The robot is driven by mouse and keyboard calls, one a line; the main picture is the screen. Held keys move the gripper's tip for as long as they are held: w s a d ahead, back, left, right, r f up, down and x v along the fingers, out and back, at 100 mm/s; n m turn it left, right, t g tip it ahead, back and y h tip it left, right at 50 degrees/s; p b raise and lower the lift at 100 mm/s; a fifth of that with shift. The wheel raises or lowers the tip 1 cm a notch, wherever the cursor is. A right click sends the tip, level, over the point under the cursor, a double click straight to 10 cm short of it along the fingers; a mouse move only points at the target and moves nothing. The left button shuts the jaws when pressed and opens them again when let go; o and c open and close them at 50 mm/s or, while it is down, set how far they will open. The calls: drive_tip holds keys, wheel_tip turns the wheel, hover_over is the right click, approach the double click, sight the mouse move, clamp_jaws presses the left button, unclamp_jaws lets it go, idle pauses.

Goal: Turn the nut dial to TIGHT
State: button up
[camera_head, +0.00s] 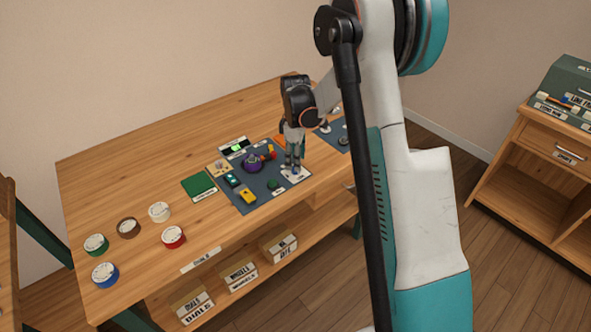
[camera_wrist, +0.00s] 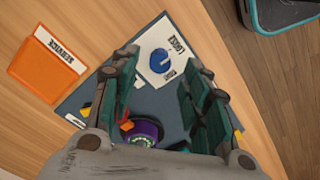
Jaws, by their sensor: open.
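The nut dial (camera_wrist: 160,62) is a round blue knob on a white card (camera_wrist: 150,72) with printed labels; one reads like LOOSE, the other is too small to read surely. My gripper (camera_head: 292,170) points down over the card. In the wrist view my gripper (camera_wrist: 163,66) is open, its fingers on either side of the knob's outline. I cannot tell whether they touch it. The knob's pointer direction is unclear.
The dark mat (camera_head: 240,204) holds a purple dial phone (camera_head: 252,162), a yellow block (camera_head: 248,196) and other small items. An orange SERVICE card (camera_wrist: 43,70) lies beside it. Several coloured round tins, such as a red one (camera_head: 174,237), stand at the left. The table's back is clear.

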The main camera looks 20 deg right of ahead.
drive_tip(key=shift+f+b, duration=0.5)
drive_tip(key=shift+f, duration=1.4)
drive_tip(key=shift+c, duration=0.6)
clamp_jaws()
